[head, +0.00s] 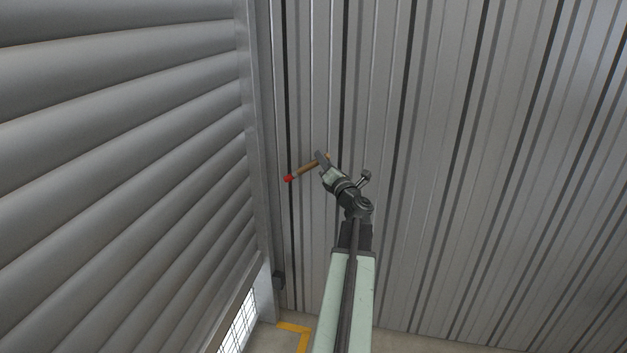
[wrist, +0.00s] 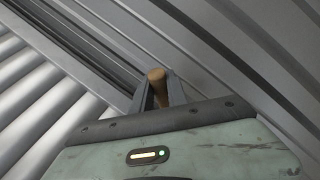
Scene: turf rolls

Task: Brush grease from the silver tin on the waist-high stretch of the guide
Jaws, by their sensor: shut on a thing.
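My gripper (head: 322,160) is shut on a brush (head: 307,168) with a wooden handle and a red end. The brush points left and slightly down in the head view, its red end towards the guide (head: 257,180). The guide is the upright metal channel along the shutter's right edge. A gap shows between the red end and the guide in the picture; depth is hard to judge. In the wrist view the handle's butt (wrist: 157,84) stands between the fingers, and the guide (wrist: 85,45) runs diagonally behind. The brush's red end is hidden there. The silver tin is not in view.
A grey slatted roller shutter (head: 120,150) fills the left. A ribbed metal wall (head: 470,170) fills the right. At the bottom, a yellow floor marking (head: 293,327) and a bright mesh opening (head: 240,322) show. The space right of my gripper looks clear.

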